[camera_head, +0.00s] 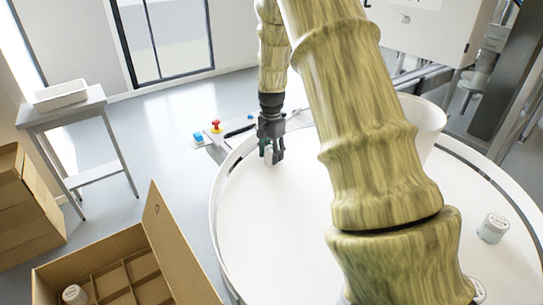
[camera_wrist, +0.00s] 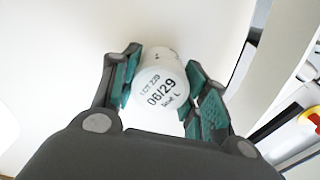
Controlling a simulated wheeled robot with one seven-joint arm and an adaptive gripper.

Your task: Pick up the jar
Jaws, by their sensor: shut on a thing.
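A white jar with a printed lid reading "06/29" (camera_wrist: 161,86) sits between the two green-padded fingers of my gripper (camera_head: 271,154) in the wrist view. The fingers are shut on the jar from both sides. In the head view my gripper points down over the far left part of the white round table (camera_head: 250,220). The jar is mostly hidden there by the fingers, and I cannot tell whether it touches the table.
Another white jar (camera_head: 493,228) stands at the table's right, with one partly hidden behind my arm. A divided cardboard box (camera_head: 120,262) at lower left holds a jar (camera_head: 75,295). A side table with a white tray (camera_head: 60,95) stands at left. A button panel (camera_head: 205,137) adjoins the round table.

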